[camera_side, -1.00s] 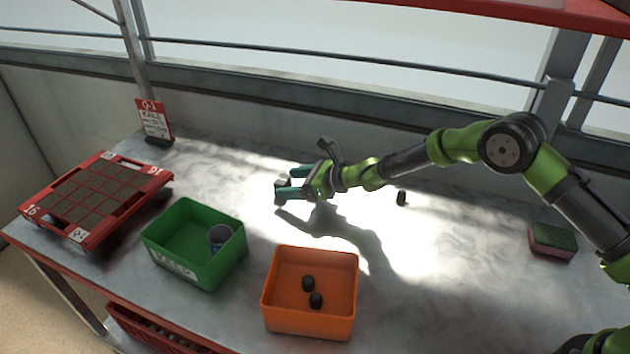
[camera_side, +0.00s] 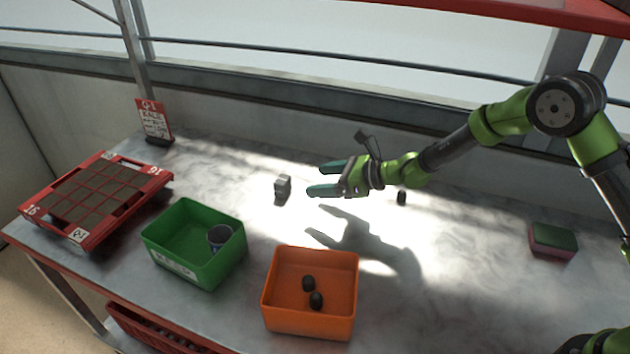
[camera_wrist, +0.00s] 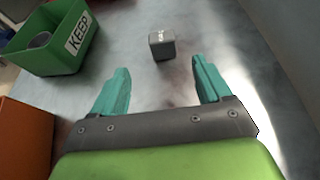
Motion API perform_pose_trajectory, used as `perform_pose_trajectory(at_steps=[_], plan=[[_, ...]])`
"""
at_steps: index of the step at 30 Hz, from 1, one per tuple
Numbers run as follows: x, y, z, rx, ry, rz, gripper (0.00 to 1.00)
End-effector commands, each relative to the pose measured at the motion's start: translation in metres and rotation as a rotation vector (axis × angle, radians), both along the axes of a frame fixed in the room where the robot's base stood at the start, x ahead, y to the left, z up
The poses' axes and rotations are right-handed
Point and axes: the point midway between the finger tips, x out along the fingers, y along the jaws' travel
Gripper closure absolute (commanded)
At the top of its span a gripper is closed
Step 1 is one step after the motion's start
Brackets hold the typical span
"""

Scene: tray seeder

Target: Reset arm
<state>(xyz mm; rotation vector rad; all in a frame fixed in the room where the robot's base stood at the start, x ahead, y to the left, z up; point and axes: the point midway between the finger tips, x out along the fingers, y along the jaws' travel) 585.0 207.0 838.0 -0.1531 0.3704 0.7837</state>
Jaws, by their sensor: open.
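My gripper (camera_side: 328,179) has teal fingers and is open and empty, held above the middle of the table, with its shadow on the surface below. In the wrist view my gripper (camera_wrist: 158,88) shows its two fingers spread wide with nothing between them. A small grey block-like object (camera_side: 282,188) stands on the table to the left of the fingertips, apart from them. It also shows in the wrist view as a dark grey block (camera_wrist: 162,45) with white marks on top, beyond the fingertips.
A green bin (camera_side: 165,255) holds a grey cup-like item (camera_side: 220,236). An orange bin (camera_side: 310,326) holds two dark pieces. A red seed tray (camera_side: 95,232) lies at left near a sign (camera_side: 153,119). A dark piece (camera_side: 402,197) and a sponge (camera_side: 553,240) lie at right.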

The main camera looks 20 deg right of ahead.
Motion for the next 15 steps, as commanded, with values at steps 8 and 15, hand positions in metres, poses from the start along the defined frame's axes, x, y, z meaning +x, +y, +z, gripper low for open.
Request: perform_pose_trajectory(at_steps=[8, 15], plan=[[-0.064, 0.079, 0.083, 0.023, -0.059, 0.295, 0.23], [-0.140, 0.047, 0.157, -0.348, -0.340, 0.594, 0.23]])
